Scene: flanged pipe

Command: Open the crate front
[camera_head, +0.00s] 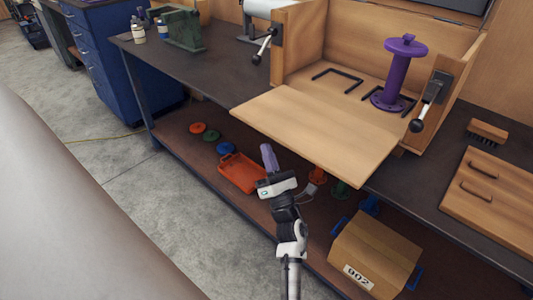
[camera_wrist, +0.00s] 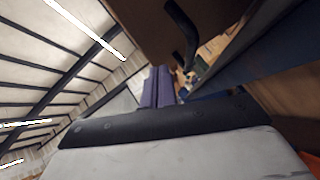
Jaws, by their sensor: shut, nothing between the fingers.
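The wooden crate (camera_head: 300,40) stands on the dark workbench. Its front panel (camera_head: 315,130) is folded down and lies about flat, reaching out past the bench's front edge. A purple flanged pipe (camera_head: 404,75) stands upright inside the crate. My gripper (camera_head: 267,152) is below and in front of the panel's near edge, fingers pointing up, shut and empty. In the wrist view the purple fingers (camera_wrist: 157,86) are together, beside a brown board with a dark handle (camera_wrist: 186,35).
A wooden board with two handles (camera_head: 495,190) and a brush (camera_head: 487,131) lie on the bench at right. The lower shelf holds an orange tray (camera_head: 242,174), several coloured flanges and a cardboard box (camera_head: 375,255). Open floor (camera_head: 110,160) lies at left.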

